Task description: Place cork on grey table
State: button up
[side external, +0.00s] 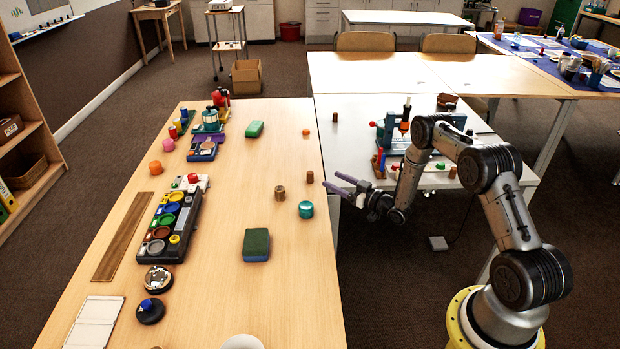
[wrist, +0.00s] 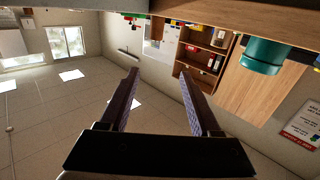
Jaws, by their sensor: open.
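Several small brown cork-like cylinders are in the side view. I cannot tell which is the task's cork. My gripper (side external: 331,180) is open and empty, pointing left over the wooden table's right edge, just right of the shorter cylinder. In the wrist view my gripper (wrist: 160,74) shows spread fingers with nothing between them; no cork is clear there.
A teal jar (side external: 306,209) stands near my gripper; it shows in the wrist view (wrist: 265,55). A green sponge (side external: 256,244) and a black tray of coloured cups (side external: 169,226) are further left. A blue device (side external: 388,130) crowds the grey table; its left strip is mostly clear.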

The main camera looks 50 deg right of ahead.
notch_tip(320, 180, down, 3)
jog(key=s+d, duration=0.1)
jog(key=s, duration=0.1)
send_near(310, 172)
jog(key=shift+m+g+h, duration=0.3)
jog(key=shift+m, duration=0.1)
jog(key=w, duration=0.2)
jog(key=w+f, duration=0.1)
jog(key=w, duration=0.1)
jog(key=shift+d, duration=0.15)
jog(key=shift+w+a, duration=0.2)
jog(key=shift+w, duration=1.25)
jog(key=shift+w+a, duration=0.15)
jog(key=shift+w, duration=1.35)
grip_shut()
